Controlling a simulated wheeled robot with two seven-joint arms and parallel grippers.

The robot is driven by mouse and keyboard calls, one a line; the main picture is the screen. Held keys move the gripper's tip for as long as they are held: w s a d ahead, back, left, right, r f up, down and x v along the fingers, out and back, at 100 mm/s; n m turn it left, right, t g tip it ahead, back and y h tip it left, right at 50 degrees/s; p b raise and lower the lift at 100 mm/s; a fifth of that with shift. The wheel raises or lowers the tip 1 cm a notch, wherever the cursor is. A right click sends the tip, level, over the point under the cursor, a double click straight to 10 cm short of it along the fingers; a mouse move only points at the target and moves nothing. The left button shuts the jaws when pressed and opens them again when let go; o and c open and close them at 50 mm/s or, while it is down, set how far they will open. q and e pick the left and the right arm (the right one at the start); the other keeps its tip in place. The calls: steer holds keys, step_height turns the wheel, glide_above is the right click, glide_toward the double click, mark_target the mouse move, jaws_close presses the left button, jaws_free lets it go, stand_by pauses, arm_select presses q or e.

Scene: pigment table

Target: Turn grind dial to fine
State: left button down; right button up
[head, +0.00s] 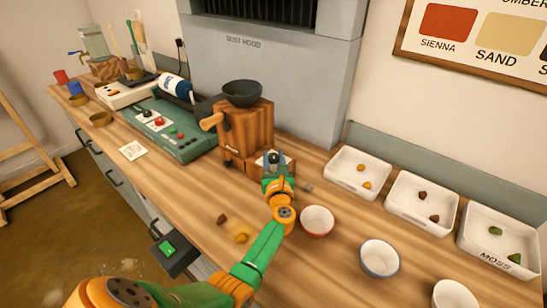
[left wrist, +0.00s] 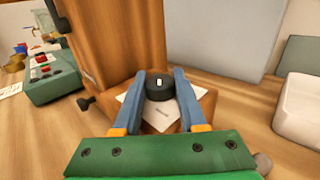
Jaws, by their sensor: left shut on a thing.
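The wooden grinder (head: 246,133) stands on the counter, with a dark bowl-shaped hopper (head: 242,93) on top and a wooden crank handle at its left. The grind dial is a round black knob (left wrist: 160,87) with a small white mark, set over a pale label plate (left wrist: 163,112) on the grinder's low front part. The mark sits near the middle of the knob's face in the left wrist view; the label's lettering is too small to read. My left gripper (head: 276,163) is shut on the dial, one blue-grey finger on each side (left wrist: 160,88). My right gripper is not in view.
A red-rimmed bowl (head: 317,220) stands close right of my left gripper, with a blue-rimmed bowl (head: 380,258) beyond. White trays (head: 358,174) hold pigment lumps along the right back. Loose lumps (head: 240,238) lie in front. A green machine (head: 172,140) stands left.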

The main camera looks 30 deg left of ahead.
arm_select(q)
steer(key=shift+h, duration=0.3)
steer(key=shift+m+t+h+p, duration=0.3)
steer(key=shift+m+t+h, duration=0.4)
steer(key=shift+m, duration=0.1)
steer(key=m+t+h, duration=0.1)
steer(key=m+h, duration=0.1)
steer(key=shift+h, duration=0.4)
steer(key=shift+m+t+h+b, duration=0.4)
steer(key=shift+m+t+h, duration=0.2)
steer(key=shift+m+h, duration=0.45)
steer(key=m+h+b, duration=0.1)
steer(key=h, duration=0.2)
steer(key=shift+a+f+t, duration=0.1)
steer(key=shift+f+t, duration=0.05)
steer(key=shift+t, duration=0.15)
steer(key=m+g+h+b, duration=0.1)
steer(key=m+h+b, duration=0.2)
steer(key=h+b, duration=0.2)
steer(key=m+g+h+b, duration=0.1)
steer(key=m+h+b, duration=0.3)
steer(key=h+b, duration=0.2)
steer(key=shift+m+g+b, duration=0.25)
steer(key=shift+g+b, duration=0.05)
steer(key=shift+b, duration=0.8)
steer(key=shift+m+g+h+b, duration=0.35)
steer(key=shift+h+b, duration=0.2)
steer(key=shift+b, duration=0.2)
